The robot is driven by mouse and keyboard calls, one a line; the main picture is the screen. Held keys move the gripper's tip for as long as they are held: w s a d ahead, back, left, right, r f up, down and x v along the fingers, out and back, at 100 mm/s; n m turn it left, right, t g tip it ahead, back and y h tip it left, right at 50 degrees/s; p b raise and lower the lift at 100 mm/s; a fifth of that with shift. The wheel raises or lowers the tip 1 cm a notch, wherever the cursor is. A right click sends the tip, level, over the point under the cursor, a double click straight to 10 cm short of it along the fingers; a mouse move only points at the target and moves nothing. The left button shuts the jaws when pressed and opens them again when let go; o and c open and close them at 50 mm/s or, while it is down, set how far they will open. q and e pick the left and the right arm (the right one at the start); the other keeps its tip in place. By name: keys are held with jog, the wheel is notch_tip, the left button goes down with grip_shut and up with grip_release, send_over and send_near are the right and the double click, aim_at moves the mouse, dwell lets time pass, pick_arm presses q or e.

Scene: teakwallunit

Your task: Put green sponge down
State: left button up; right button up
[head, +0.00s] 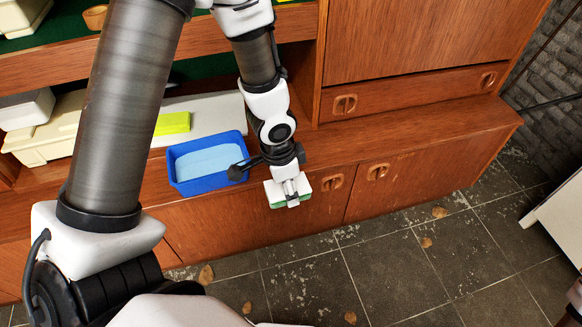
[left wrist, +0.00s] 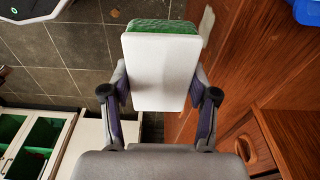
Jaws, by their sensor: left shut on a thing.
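The green sponge (head: 276,203) has a green layer and a white layer. My left gripper (head: 290,190) is shut on it and holds it in front of the cabinet doors, just beyond the counter's front edge, above the floor. In the left wrist view the sponge (left wrist: 162,65) sits between both fingers, its white side facing the camera and its green face showing at the far end. My right gripper is not in view.
A blue tray (head: 178,184) with a light blue inside stands on the wooden counter (head: 405,136), left of the gripper. A yellow-green block (head: 172,123) lies behind it. The counter to the right is clear. A white unit with green-lined compartments (left wrist: 40,133) stands on the tiled floor.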

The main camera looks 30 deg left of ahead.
pick_arm(q)
jog(key=shift+s+f, duration=0.1)
jog(key=shift+f, duration=0.45)
jog(key=shift+w+a+r+p, duration=0.15)
jog(key=shift+w+a+p, duration=0.05)
jog(key=shift+w+p, duration=0.15)
jog(key=w+a+p, duration=0.1)
jog(key=w+a, duration=0.1)
jog(key=w, duration=0.2)
jog(key=w+a+f+p, duration=0.1)
jog(key=w+a, duration=0.2)
jog(key=w, duration=0.1)
jog(key=w+a+f+p, duration=0.1)
jog(key=w+a, duration=0.2)
jog(key=w, duration=0.1)
jog(key=shift+w, duration=0.3)
jog(key=shift+f+b, duration=0.55)
jog(key=shift+f, duration=1)
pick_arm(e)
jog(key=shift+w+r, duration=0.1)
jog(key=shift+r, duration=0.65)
pick_arm(q)
jog(key=shift+f, duration=0.2)
jog(key=o, duration=1)
